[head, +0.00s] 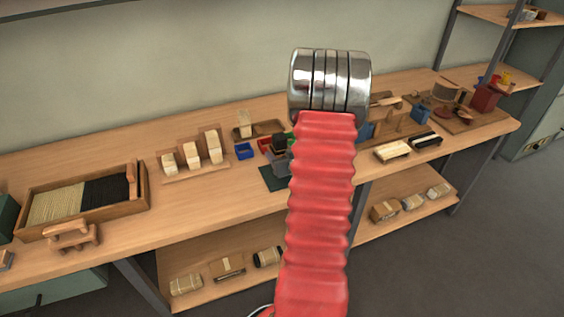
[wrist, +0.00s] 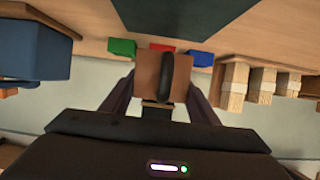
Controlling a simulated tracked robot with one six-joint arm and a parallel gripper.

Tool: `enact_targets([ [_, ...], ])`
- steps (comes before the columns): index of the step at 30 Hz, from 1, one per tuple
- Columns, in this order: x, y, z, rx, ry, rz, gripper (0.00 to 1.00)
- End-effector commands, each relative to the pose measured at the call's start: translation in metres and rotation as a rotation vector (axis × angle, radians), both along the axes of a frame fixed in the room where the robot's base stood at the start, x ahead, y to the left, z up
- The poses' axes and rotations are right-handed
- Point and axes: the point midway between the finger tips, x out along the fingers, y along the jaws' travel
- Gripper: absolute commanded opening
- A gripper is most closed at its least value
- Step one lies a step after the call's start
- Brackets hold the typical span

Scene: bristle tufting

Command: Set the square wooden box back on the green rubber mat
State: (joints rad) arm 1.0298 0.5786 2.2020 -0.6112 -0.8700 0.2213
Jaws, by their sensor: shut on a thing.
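My gripper (wrist: 161,90) is shut on the square wooden box (wrist: 146,72) in the wrist view. The box is brown, with a dark upright oval strip across its face, and a finger shows at each side of it. The green rubber mat (wrist: 195,12) is a dark panel at the top edge of the wrist view, apart from the box in the picture. In the head view the mat (head: 270,181) shows partly, left of my red sleeved arm. A dark and grey shape over it may be my gripper; the arm hides much there.
Small green (wrist: 122,47), red (wrist: 161,46) and blue (wrist: 201,58) bins stand close to the box in the wrist view. Wooden blocks on a stand (head: 192,155) and a bristle tray (head: 85,200) are further left on the bench. A larger blue object (wrist: 32,48) is at wrist-view left.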

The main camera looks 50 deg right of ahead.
Motion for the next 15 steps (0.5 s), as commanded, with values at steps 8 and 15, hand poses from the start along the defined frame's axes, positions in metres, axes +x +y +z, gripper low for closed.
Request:
enact_targets([
  [8,0.0,0.0,-0.019,0.002,0.001,0.0,0.28],
  [15,0.0,0.0,-0.04,0.0,0.0,-0.001,0.28],
])
